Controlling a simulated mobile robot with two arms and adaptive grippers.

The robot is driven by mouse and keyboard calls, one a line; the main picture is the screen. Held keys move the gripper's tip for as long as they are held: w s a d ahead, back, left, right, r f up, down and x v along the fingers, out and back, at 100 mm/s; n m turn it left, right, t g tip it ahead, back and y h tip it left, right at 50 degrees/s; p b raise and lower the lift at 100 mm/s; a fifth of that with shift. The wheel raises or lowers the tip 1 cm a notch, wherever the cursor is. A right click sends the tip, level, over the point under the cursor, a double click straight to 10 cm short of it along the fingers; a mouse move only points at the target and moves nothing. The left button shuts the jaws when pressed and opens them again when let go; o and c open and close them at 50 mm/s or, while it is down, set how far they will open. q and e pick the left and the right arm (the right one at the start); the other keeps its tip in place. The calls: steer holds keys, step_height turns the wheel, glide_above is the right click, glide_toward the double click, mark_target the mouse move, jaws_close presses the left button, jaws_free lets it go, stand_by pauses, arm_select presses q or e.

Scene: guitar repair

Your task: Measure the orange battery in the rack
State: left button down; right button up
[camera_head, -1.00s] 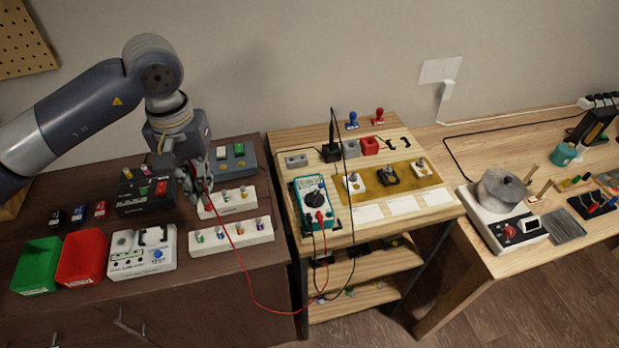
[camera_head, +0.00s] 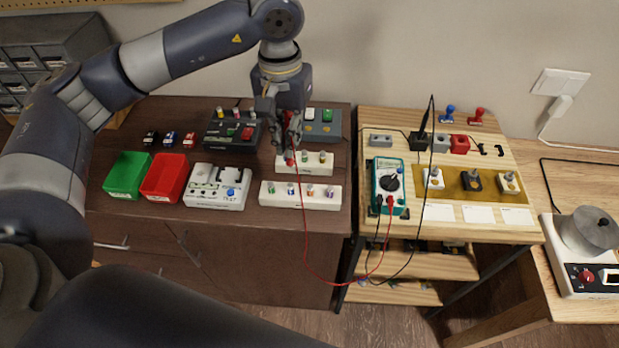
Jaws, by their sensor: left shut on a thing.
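My left gripper (camera_head: 289,142) points down at the left end of the rear white rack (camera_head: 321,168). It is shut on what looks like the red probe, whose red lead runs down and across to the teal multimeter (camera_head: 388,187). The probe tip is small, and I cannot tell whether it touches anything. The front white rack (camera_head: 268,196) holds several small coloured batteries, one of them orange-looking (camera_head: 310,190). The rear rack also holds batteries, partly hidden by the gripper. A black probe (camera_head: 422,134) stands upright in a black holder. My right gripper is not in view.
Left of the racks are a white tester (camera_head: 213,198), a red bin (camera_head: 165,178), a green bin (camera_head: 127,176) and a dark box (camera_head: 222,141).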

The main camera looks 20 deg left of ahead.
arm_select(q)
steer(key=f, duration=0.1)
steer(key=w+d+f+h, duration=0.1)
steer(key=f, duration=0.1)
steer(key=d+f+h, duration=0.1)
steer(key=f, duration=0.1)
steer(key=shift+w+d+g, duration=0.2)
steer(key=shift+w+g, duration=0.05)
steer(key=shift+g, duration=0.05)
steer(key=shift+b, duration=0.9)
stand_by(1.2)
steer(key=shift+f+b, duration=0.55)
steer(key=shift+b, duration=0.15)
stand_by(0.7)
steer(key=shift+b, duration=0.4)
stand_by(3.3)
